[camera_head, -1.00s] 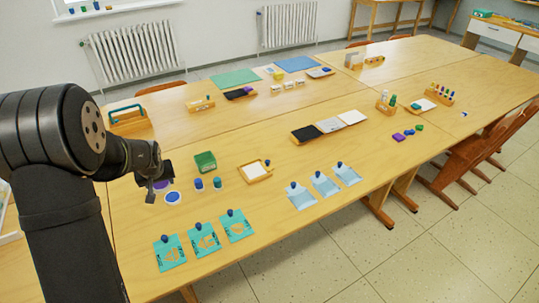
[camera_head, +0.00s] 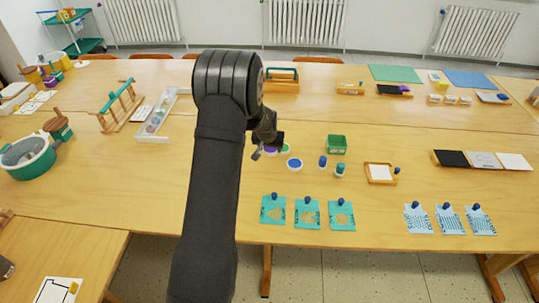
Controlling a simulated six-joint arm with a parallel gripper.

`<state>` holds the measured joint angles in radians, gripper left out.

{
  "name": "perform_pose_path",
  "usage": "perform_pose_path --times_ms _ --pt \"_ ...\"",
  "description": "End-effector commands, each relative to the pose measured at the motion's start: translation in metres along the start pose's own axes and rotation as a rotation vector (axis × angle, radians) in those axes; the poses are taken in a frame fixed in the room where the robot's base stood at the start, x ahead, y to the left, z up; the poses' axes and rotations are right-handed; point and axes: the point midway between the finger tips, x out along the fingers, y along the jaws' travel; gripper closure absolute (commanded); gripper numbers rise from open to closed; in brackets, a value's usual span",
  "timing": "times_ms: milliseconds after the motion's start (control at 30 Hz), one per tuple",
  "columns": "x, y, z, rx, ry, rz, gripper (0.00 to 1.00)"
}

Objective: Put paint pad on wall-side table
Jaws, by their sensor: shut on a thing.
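My gripper (camera_head: 264,152) is shut just above the front table (camera_head: 370,215), beside a cluster of round paint pads. The pads have pale rims: a purple one (camera_head: 271,150) partly covered by the jaws, a green one (camera_head: 285,148) just right of it, and a blue one (camera_head: 294,164) nearer the camera. A small pale shape shows at the jaw tips; I cannot tell its colour or whether it is a pad's edge. The wall-side table (camera_head: 215,76) lies behind, toward the radiators.
A wooden caddy (camera_head: 282,86) stands on the wall-side table. A green box (camera_head: 336,144), two small jars (camera_head: 323,161) and a framed white pad (camera_head: 380,173) are right of the gripper. A clear tray (camera_head: 158,122) and wooden rack (camera_head: 120,108) are at left. Bare tabletop lies behind the pads.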

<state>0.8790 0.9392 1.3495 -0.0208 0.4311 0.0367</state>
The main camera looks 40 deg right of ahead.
Motion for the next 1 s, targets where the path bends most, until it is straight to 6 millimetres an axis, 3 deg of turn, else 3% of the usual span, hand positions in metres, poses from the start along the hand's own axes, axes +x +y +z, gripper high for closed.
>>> perform_pose_path --times_ms 167,400,767,800,900,1000 --pt "0.01 -0.004 0.003 -0.001 -0.002 0.0 0.7" --pt "0.039 -0.004 0.016 -0.001 -0.001 0.0 0.7" --pt "0.042 -0.004 0.017 -0.001 0.0 0.0 0.7" --pt "0.042 -0.004 0.017 -0.001 0.0 0.0 0.41" --pt "0.042 -0.004 0.017 -0.001 0.0 0.0 0.23" --pt "0.042 -0.004 0.017 -0.001 0.0 0.0 0.23"
